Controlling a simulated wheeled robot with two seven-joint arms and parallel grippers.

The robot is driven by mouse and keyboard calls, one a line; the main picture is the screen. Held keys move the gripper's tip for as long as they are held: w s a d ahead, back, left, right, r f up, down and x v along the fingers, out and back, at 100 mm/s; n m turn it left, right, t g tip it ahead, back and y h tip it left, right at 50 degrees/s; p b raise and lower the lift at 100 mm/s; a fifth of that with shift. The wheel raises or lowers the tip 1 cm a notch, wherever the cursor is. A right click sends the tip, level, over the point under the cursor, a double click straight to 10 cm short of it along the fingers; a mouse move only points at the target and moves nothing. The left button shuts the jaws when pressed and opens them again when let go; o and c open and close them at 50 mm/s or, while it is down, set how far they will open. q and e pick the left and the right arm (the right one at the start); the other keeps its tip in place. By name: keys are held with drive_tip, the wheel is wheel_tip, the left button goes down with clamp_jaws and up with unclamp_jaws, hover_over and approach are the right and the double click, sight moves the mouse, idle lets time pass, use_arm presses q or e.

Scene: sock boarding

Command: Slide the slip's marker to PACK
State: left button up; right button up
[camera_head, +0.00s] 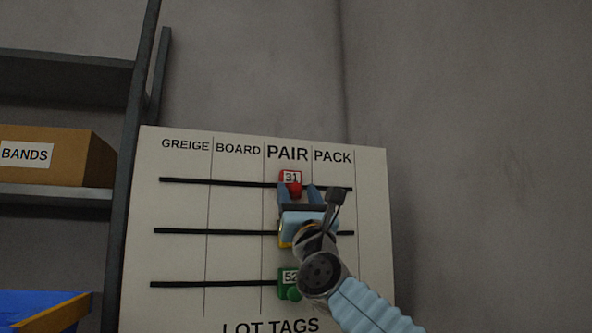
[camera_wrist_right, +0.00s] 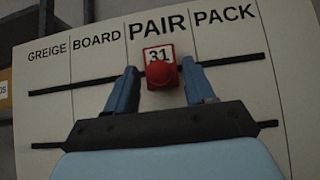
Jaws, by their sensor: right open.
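The white board (camera_head: 180,260) has columns GREIGE, BOARD, PAIR and PACK, and three black horizontal slots. A red marker (camera_head: 291,180) numbered 31 sits on the top slot in the PAIR column. In the right wrist view the red marker (camera_wrist_right: 162,72) has a round red knob between my finger tips. My right gripper (camera_head: 298,190) is open, with one finger on each side of the knob; I cannot tell whether they touch it. A green marker (camera_head: 288,283) numbered 52 is in PAIR on the bottom slot. A yellow marker (camera_head: 284,240) on the middle slot is mostly hidden behind my gripper. My left gripper is out of view.
The PACK column (camera_wrist_right: 232,45) is clear to the right of the red marker on the top slot. A shelf rack (camera_head: 125,190) with a cardboard BANDS box (camera_head: 75,155) stands left. A blue bin (camera_head: 30,310) is at lower left.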

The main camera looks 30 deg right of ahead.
drive_tip(key=shift+w+d+r+y+p, duration=0.15)
drive_tip(key=shift+w+r+y+p, duration=0.25)
drive_tip(key=shift+w+r, duration=0.45)
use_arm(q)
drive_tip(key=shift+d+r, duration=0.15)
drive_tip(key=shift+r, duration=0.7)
